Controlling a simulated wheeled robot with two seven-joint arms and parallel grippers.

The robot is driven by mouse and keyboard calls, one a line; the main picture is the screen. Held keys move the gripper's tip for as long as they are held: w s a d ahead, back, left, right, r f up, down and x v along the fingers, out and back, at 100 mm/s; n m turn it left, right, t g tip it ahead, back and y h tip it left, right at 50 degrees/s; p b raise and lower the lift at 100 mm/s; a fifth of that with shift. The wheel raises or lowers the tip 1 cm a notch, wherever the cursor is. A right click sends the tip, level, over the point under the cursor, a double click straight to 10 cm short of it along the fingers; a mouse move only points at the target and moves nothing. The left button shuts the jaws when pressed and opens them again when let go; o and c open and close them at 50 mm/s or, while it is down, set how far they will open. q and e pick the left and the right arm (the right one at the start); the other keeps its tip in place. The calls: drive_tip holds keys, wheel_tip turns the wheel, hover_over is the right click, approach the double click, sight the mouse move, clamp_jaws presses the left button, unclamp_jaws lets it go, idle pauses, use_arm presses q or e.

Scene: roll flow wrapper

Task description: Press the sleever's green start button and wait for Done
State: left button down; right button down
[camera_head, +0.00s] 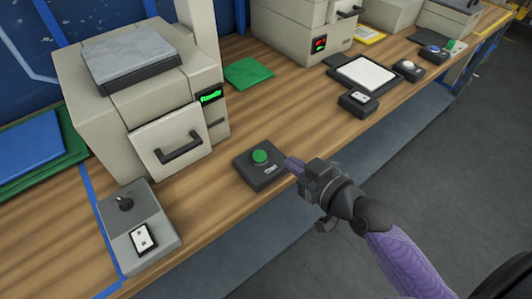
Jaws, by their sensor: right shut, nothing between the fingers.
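The green start button (260,156) sits on a dark grey box (252,174) near the front of the bench. Behind it to the left stands the beige sleever (133,118), with its front door and handle shut and a small display (210,95) lit green, reading "Ready". My right gripper (292,163) is shut and empty, its fingertips beside the button box's right edge. I cannot tell whether the fingertips touch the box. My left gripper is not in view.
A grey joystick box (137,228) stands at the front left. A second beige machine (296,32) with a red-lit display stands behind. A green mat (249,73) and a white-topped pad (363,73) lie on the bench (205,195). Bench space left of the button box is clear.

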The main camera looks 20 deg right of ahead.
drive_tip(key=b, duration=0.2)
hover_over(265, 163)
drive_tip(key=shift+s+d+f, duration=0.1)
drive_tip(key=shift+s+f, duration=0.15)
drive_tip(key=shift+f, duration=0.35)
drive_tip(key=shift+s+f, duration=0.2)
drive_tip(key=shift+f, duration=0.35)
drive_tip(key=f, duration=0.1)
drive_tip(key=w+f+b, duration=0.1)
drive_tip(key=shift+f, duration=0.35)
drive_tip(key=shift+s+f+b, duration=0.1)
drive_tip(key=shift+f+b, duration=0.5)
drive_tip(key=shift+f, duration=0.05)
